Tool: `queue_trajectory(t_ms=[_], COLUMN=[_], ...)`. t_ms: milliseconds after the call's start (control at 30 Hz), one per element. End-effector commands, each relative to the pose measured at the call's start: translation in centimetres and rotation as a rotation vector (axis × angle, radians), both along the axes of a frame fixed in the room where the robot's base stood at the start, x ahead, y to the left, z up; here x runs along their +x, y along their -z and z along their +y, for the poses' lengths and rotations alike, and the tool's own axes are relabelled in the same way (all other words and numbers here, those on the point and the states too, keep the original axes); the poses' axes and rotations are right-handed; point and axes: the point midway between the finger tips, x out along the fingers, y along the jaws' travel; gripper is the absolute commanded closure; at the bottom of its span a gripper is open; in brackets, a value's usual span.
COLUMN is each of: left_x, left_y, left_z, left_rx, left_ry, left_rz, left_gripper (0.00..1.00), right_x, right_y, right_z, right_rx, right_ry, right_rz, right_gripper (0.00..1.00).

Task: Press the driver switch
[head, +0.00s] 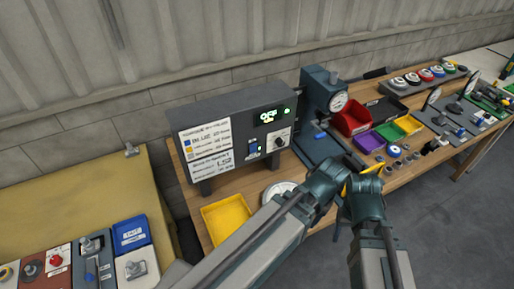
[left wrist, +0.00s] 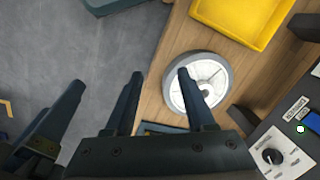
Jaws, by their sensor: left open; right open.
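A dark grey control box (head: 232,112) stands on the wooden bench. Its screen (head: 268,116) reads OFF in green, with a small green light beside it. A blue switch (head: 253,148) sits low on its front, left of a round knob (head: 280,141). In the left wrist view the box's knob (left wrist: 272,157) shows at lower right. My left gripper (left wrist: 160,76) is open and empty, over the bench edge beside a white-faced disc. My right gripper (head: 362,167) is open, right of the box and apart from it.
A yellow tray (head: 226,218) and a grey-rimmed white disc (left wrist: 218,78) lie in front of the box. A press with a gauge (head: 338,102) stands to its right. Red, purple and green bins (head: 352,117) lie beyond. A yellow bench (head: 85,190) stands left.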

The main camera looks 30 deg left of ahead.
Motion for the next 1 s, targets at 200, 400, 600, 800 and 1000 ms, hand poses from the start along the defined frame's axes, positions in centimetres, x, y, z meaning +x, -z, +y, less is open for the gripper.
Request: queue_trajectory(t_ms=[200, 400, 600, 800, 1000], left_x=[3.1, 5.6, 7.9, 10.2, 12.2], left_y=[-2.0, -3.7, -5.6, -7.7, -9.7], left_z=[2.3, 4.6, 7.0, 9.4, 11.7], left_rx=[0.095, 0.178, 0.243, 0.282, 0.289], left_ry=[-0.418, -0.83, -1.233, -1.626, -1.98], left_rz=[-0.092, -0.217, -0.373, -0.563, -0.77], left_gripper=[0.86, 1.0, 1.0, 1.0, 1.0], right_x=[0.0, 0.0, 0.0, 0.0, 0.0], right_y=[-1.6, -2.8, -4.0, -5.2, -6.2], right_z=[0.0, 0.0, 0.0, 0.0, 0.0], right_rx=[0.0, 0.001, 0.001, 0.001, 0.001], right_ry=[0.001, 0.002, 0.003, 0.004, 0.005], right_rz=[0.0, 0.0, 0.0, 0.0, 0.0], right_gripper=[0.35, 0.35, 0.35, 0.35, 0.35])
